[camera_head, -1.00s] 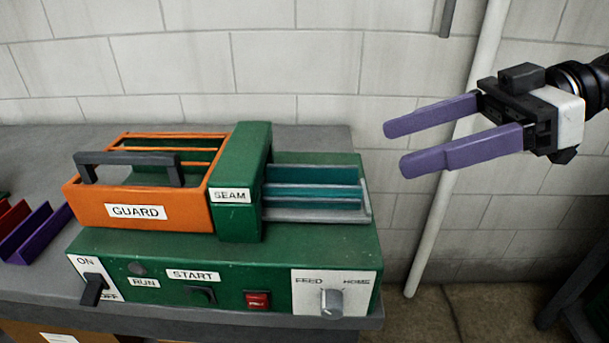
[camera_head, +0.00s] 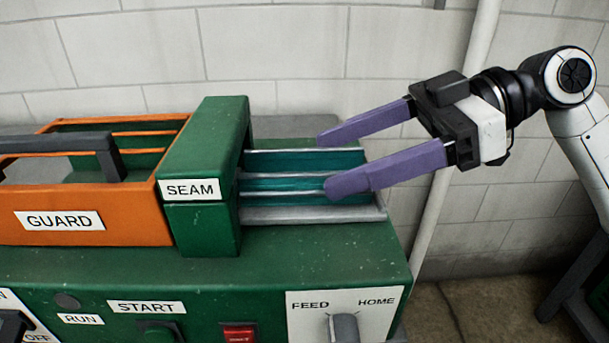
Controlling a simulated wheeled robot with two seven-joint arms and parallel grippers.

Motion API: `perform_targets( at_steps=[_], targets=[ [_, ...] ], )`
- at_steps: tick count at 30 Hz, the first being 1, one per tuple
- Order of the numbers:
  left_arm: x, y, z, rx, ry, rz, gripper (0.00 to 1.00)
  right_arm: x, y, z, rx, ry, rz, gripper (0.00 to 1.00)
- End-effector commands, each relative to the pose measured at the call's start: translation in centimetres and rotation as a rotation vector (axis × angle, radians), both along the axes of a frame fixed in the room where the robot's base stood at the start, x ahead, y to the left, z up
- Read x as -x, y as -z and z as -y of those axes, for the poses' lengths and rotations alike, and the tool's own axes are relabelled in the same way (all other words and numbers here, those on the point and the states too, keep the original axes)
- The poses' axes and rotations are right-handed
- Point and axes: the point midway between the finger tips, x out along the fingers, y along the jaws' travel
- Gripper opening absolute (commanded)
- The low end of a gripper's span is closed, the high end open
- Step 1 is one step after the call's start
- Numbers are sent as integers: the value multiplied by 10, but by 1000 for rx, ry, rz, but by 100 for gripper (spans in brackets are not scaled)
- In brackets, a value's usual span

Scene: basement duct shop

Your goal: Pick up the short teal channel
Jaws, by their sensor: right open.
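The teal channel (camera_head: 290,184) lies in the grey tray (camera_head: 310,214) on the right side of the green machine, beside the SEAM block (camera_head: 208,170). Its left end meets the block, and I cannot tell whether it runs on inside. My right gripper (camera_head: 328,161) is open and empty, its two purple fingers pointing left. In the picture the fingertips overlap the channel and the tray's back part; contact cannot be told. My left gripper is not in view.
The orange GUARD frame (camera_head: 95,217) with a dark handle (camera_head: 60,146) stands left of the SEAM block. The machine's front has a START switch (camera_head: 158,332), a red button (camera_head: 240,336) and a FEED/HOME knob (camera_head: 344,328). A pale pipe (camera_head: 455,130) runs down the wall behind.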

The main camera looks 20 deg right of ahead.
Motion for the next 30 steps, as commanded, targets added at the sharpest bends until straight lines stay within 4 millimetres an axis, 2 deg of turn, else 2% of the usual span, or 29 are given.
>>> perform_targets(
  at_steps=[12,20,21,23,29,30],
  targets=[
    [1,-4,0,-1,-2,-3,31,-17,21,-43,-1,-1,0,69],
    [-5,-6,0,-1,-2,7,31,-19,23,-46,0,2,-1,69],
    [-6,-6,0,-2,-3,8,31,-19,23,-46,0,2,-1,67],
    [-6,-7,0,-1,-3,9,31,-19,23,-46,0,2,-1,57],
    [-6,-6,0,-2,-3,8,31,-19,23,-45,0,2,-1,23],
    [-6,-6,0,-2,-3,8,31,-19,23,-45,-1,2,-1,23]
  ],
)
